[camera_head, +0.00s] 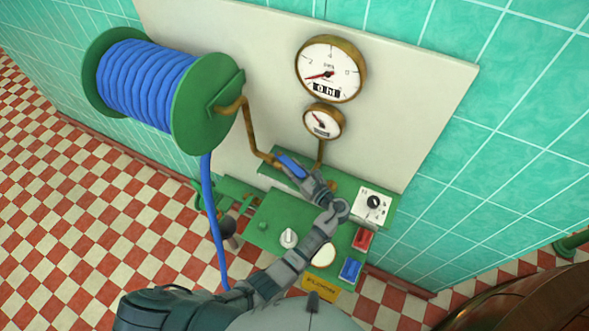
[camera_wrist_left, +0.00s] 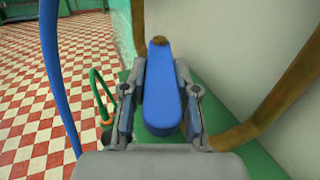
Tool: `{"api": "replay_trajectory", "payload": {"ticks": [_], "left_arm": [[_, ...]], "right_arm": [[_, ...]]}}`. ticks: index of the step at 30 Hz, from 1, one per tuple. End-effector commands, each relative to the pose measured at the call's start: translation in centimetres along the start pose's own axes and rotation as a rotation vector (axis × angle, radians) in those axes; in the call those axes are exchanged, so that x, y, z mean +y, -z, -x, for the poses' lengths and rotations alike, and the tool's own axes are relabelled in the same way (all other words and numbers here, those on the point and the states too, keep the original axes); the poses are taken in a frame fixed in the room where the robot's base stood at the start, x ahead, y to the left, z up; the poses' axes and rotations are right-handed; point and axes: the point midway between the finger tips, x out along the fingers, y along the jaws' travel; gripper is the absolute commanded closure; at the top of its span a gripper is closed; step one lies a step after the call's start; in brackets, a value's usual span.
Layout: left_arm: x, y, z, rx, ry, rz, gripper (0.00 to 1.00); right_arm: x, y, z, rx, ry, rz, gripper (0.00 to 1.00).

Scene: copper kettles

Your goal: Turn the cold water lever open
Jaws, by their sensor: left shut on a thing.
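The cold water lever is a blue handle (camera_head: 291,166) on the brown pipe, at the back of the green control panel. In the left wrist view the blue lever (camera_wrist_left: 161,88) lies lengthwise between the two fingers. My left gripper (camera_head: 300,174) reaches it from the front and is shut on it. The same gripper (camera_wrist_left: 166,112) has a finger along each side of the lever in the left wrist view. The lever's near end is partly hidden by the gripper. My right gripper is in neither view.
Two round gauges (camera_head: 331,69) hang on the pale wall board above. A green reel of blue hose (camera_head: 141,85) is at the left, its hose hanging down. The green panel (camera_head: 275,213) carries a white knob, a black dial (camera_head: 375,201), and red and blue switches (camera_head: 350,269).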

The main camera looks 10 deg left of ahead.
Motion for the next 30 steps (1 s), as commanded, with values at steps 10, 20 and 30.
{"api": "replay_trajectory", "payload": {"ticks": [10, 20, 30], "left_arm": [[-0.16, -0.17, -0.05, -0.005, 0.002, -0.001, 1.0], [-0.12, -0.09, 0.08, -0.004, 0.001, -0.002, 0.46], [-0.09, -0.07, 0.21, -0.004, 0.009, -0.004, 0.46]], "right_arm": [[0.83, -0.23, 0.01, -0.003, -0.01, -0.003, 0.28], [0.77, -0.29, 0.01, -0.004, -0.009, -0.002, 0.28], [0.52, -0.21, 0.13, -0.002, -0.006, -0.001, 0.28]]}}
